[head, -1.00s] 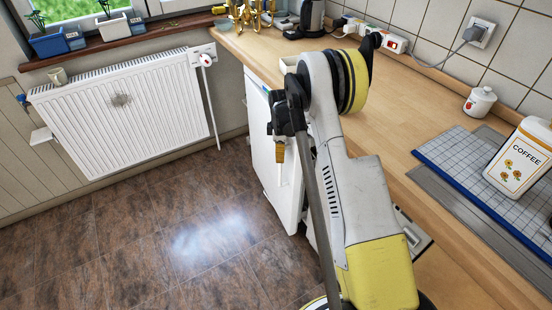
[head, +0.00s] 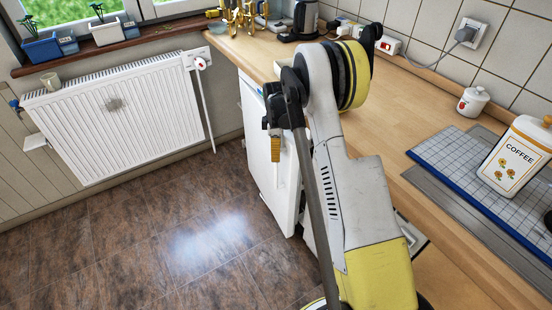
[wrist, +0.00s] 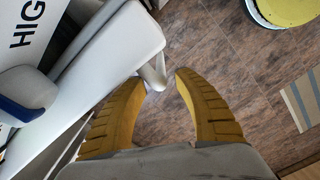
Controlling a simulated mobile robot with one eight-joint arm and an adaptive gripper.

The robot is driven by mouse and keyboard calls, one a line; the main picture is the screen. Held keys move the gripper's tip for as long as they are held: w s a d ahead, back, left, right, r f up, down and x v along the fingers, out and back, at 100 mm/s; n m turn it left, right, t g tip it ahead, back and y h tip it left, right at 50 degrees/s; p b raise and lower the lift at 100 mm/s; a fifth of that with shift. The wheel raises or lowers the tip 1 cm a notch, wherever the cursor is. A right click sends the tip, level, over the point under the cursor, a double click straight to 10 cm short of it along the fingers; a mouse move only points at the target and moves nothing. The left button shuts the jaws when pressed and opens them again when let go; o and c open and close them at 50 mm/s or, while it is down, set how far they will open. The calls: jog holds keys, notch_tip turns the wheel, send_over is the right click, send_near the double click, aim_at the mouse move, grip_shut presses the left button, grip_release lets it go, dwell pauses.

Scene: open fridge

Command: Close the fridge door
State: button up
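The white fridge door (head: 262,150) stands under the left part of the wooden counter in the head view. It looks partly open, but the exact gap is hidden behind my arm. My gripper (head: 275,150) is in front of the door, with one yellow finger showing. In the wrist view my gripper (wrist: 160,80) has its two yellow fingers apart. A white edge with a handle-like piece (wrist: 154,74) lies at the fingertips, close to the left finger. I cannot tell whether they touch. Nothing is gripped.
A white radiator (head: 115,115) is on the wall at left. The brown tiled floor (head: 150,240) before it is clear.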

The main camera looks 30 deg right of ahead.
notch_tip(320, 180, up, 8)
jog(key=shift+r, duration=0.25)
